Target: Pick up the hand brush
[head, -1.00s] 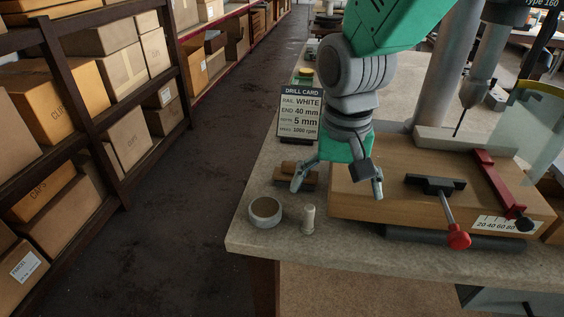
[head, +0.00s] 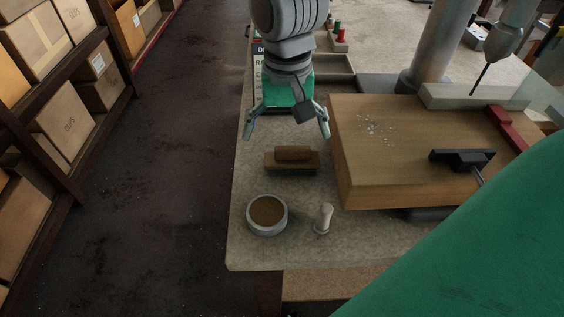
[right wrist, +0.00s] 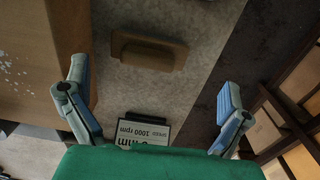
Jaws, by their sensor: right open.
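The hand brush (head: 292,160) is a small brown block with a raised brown grip on top. It lies flat on the grey bench, left of the wooden drill table. It also shows in the right wrist view (right wrist: 148,50), near the top middle. My right gripper (head: 287,135) is open and empty, just behind the brush in the head view, with its fingers spread wider than the brush. In the right wrist view the brush lies beyond the open fingers (right wrist: 153,76), not between them. My left gripper is not in view.
A round bowl (head: 267,213) with brown contents and a small pale peg (head: 324,218) stand in front of the brush. The thick drill table (head: 400,150) with a black clamp (head: 462,158) stands close on the right. A card (right wrist: 145,131) stands near the gripper. The bench's left edge is close.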

